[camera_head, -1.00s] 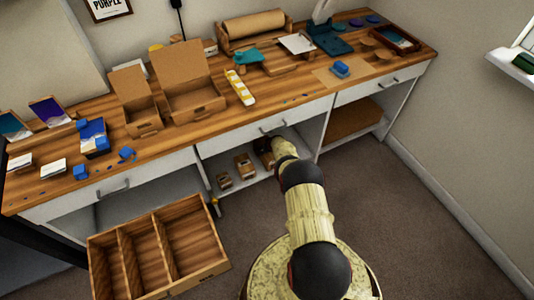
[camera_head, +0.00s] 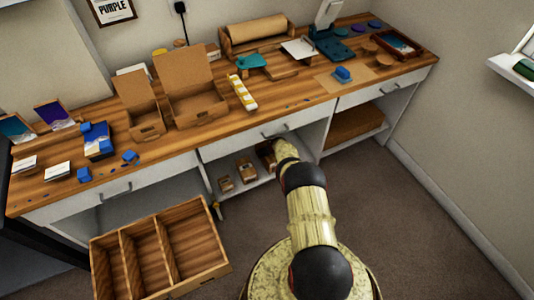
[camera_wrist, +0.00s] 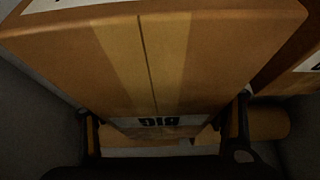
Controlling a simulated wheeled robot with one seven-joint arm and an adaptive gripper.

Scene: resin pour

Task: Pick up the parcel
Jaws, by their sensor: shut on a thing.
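A brown cardboard parcel (camera_wrist: 150,60) with a lighter tape strip down its middle and a dark printed label fills much of the wrist view. My gripper (camera_wrist: 165,135) has a dark finger at each side of it and is shut on it. In the head view the parcel (camera_head: 266,153) shows partly at the end of my arm, inside the open shelf under the counter. I cannot tell whether the parcel is clear of the shelf.
Two smaller boxes, a near one (camera_head: 226,184) and a middle one (camera_head: 246,170), stand left of the parcel on the shelf. The counter edge and drawers are above. A wooden divided crate (camera_head: 208,275) stands on the floor at left. Carpet is free at right.

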